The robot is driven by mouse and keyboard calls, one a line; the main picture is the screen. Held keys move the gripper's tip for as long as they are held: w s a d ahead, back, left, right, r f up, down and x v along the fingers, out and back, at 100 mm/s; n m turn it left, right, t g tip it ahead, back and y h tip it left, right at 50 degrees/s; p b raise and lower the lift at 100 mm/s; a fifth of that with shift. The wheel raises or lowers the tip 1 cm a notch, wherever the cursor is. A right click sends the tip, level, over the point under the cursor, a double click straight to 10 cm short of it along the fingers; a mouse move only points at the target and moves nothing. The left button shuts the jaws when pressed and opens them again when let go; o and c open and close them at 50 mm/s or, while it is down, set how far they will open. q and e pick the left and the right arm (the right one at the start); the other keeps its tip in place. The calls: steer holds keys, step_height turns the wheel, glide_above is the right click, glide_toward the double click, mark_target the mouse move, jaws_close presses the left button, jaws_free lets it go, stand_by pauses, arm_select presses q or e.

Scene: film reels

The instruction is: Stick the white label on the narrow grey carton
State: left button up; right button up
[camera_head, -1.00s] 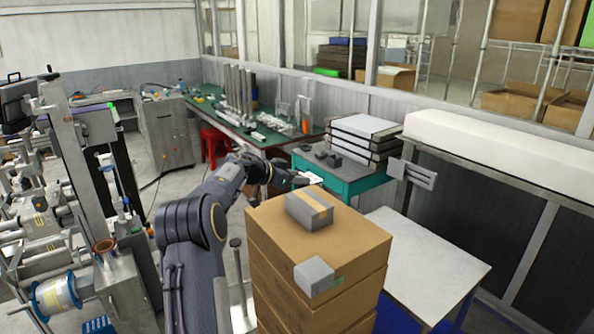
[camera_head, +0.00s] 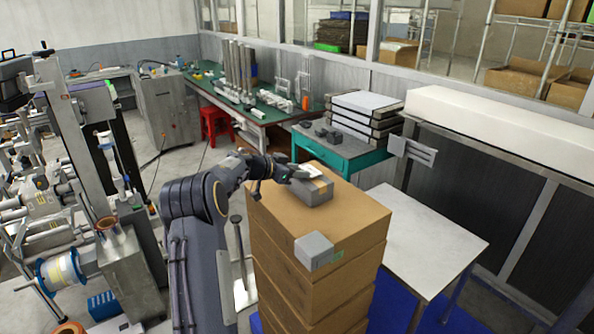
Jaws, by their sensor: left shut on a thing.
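The narrow grey carton (camera_head: 316,196), with a tan tape band along its top, lies on a stack of brown boxes (camera_head: 345,212). My left gripper (camera_head: 295,174) is shut on the small white label (camera_head: 311,171). It holds the label at the carton's far left end, over or on its top; I cannot tell whether they touch. The gripper's fingers hide part of the carton's top. A second, more cube-like grey box (camera_head: 314,250) sits at the near edge of the same stack. My right gripper is not in view.
A white-topped table (camera_head: 430,240) stands to the right of the stack. Behind is a teal table (camera_head: 345,160) with stacked trays and small grey parts. A green workbench (camera_head: 260,125) and a red stool (camera_head: 213,124) stand farther back. Machinery fills the left side.

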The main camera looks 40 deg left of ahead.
arm_select(q)
steer(key=shift+s+f, duration=0.15)
steer(key=shift+f, duration=0.8)
stand_by(0.5)
steer(key=o, duration=1.2)
steer(key=shift+f, duration=0.1)
steer(key=shift+o, duration=0.2)
steer(key=b+v, duration=0.1)
steer(key=v, duration=0.7)
steer(key=shift+r+b, duration=0.3)
steer(key=shift+b, duration=0.05)
